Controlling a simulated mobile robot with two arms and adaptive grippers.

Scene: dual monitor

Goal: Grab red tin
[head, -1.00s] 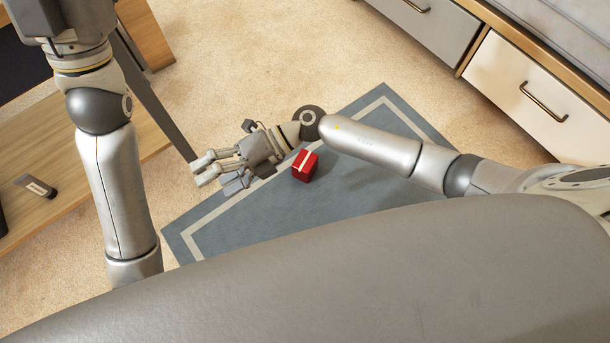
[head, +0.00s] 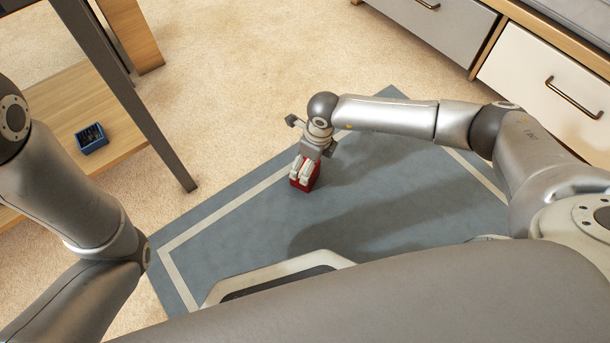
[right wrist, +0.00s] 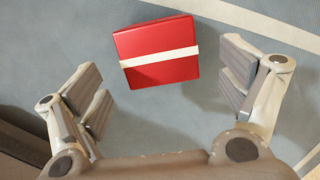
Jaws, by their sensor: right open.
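The red tin (head: 304,185) sits on the blue-grey rug, partly hidden by my right gripper in the head view. In the right wrist view the red tin (right wrist: 157,56) is a red box with a pale band across it. My right gripper (head: 304,172) is above the tin and points down at it. In the right wrist view my right gripper (right wrist: 165,92) is open, with its fingers apart on the left and right. The tin lies ahead between the lines of the fingers, with gaps at both sides. My left gripper is out of view; only its arm shows at the left.
The rug (head: 240,229) with a pale border lies on a beige carpet (head: 225,65). A wooden desk (head: 75,110) with a dark leg stands at the left, a small blue box (head: 91,139) on its low shelf. Drawers (head: 545,95) stand at the upper right. The rug around the tin is clear.

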